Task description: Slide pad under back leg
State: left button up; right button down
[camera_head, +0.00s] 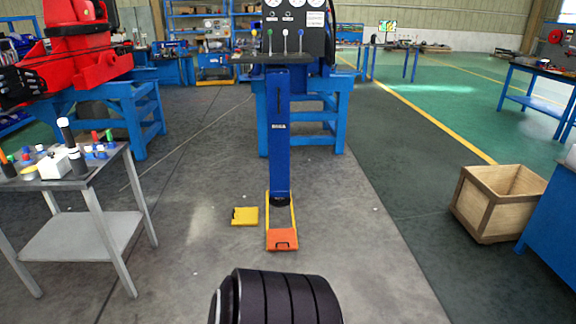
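A small yellow pad (245,216) lies flat on the grey floor, just left of a blue upright leg (280,140). The leg's lower end has a dark round foot (281,201).
A control panel with levers (290,35) tops the leg, before a blue stand (325,115). Left are a grey trolley (82,240) with tools and a blue stand (140,100) bearing red machinery. Right is a wooden crate (470,205). Floor around the pads is clear.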

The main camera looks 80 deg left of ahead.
aim_at(278, 239)
jog(key=j, duration=0.7)
jog(key=i+j, duration=0.15)
jog(key=j, duration=0.55)
jog(key=j+u, duration=0.1)
jog(key=j, duration=0.55)
jog(key=i+j, duration=0.15)
jog(key=j, duration=0.55)
jog(key=k+j, duration=0.15)
jog(key=j, duration=0.6)
jog(key=k+j+u, duration=0.1)
jog(key=j, duration=0.65)
jog(key=k+j, duration=0.1)
jog(key=j, duration=0.65)
jog(key=k+j+u, duration=0.1)
jog(key=j, duration=0.65)
